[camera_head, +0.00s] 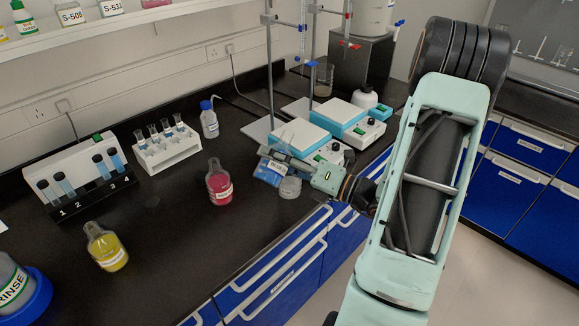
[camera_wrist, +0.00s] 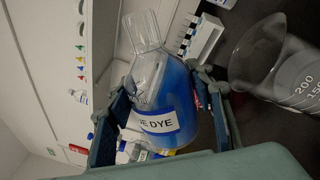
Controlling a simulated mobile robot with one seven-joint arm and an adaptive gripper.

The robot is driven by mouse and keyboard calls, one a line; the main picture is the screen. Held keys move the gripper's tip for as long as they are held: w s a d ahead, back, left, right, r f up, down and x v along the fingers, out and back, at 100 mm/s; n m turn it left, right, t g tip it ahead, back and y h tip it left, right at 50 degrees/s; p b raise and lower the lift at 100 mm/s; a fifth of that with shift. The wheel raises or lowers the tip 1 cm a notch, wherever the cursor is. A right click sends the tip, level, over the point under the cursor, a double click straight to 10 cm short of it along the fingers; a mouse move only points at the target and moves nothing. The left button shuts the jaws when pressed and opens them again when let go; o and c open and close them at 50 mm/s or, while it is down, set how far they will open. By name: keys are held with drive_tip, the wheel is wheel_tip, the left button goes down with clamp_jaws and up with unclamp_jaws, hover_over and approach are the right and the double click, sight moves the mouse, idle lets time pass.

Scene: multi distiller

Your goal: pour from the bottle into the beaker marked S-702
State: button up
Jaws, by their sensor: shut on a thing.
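My gripper (camera_head: 291,161) is shut on a clear bottle of blue liquid (camera_head: 269,174), with one finger on each side of it in the wrist view. The bottle (camera_wrist: 170,100) carries a white label that partly reads "E-DYE". It is tilted, the blue liquid lying along one side, and its neck is open and clear. No stream shows. A clear beaker (camera_wrist: 285,65) with marks 150 and 200 is beside the bottle in the wrist view, apart from its mouth. In the head view a clear beaker (camera_head: 290,188) stands just below the gripper. I cannot read S-702 on it.
A red bottle (camera_head: 219,184) stands left of the held bottle. A yellow bottle (camera_head: 106,247), a white tube rack (camera_head: 168,153) and a white-capped unit of numbered tubes (camera_head: 75,172) are farther left. Hotplates (camera_head: 340,118) and stands are behind. The front middle bench is clear.

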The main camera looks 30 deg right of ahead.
drive_tip(key=shift+s+a+f+m, duration=0.1)
drive_tip(key=shift+a+f+m, duration=0.1)
drive_tip(key=shift+m, duration=0.6)
drive_tip(key=shift+s+a+f+m, duration=0.1)
drive_tip(key=shift+f+m, duration=0.1)
drive_tip(key=shift+m, duration=0.6)
idle(2.9)
drive_tip(key=shift+a+f+m+t+p, duration=0.1)
drive_tip(key=shift+f+m+t+p, duration=0.2)
drive_tip(key=shift+f+m+p, duration=0.5)
idle(1.6)
drive_tip(key=shift+f+m+p, duration=0.15)
drive_tip(key=shift+m+p, duration=0.15)
drive_tip(key=shift+m, duration=0.1)
idle(0.7)
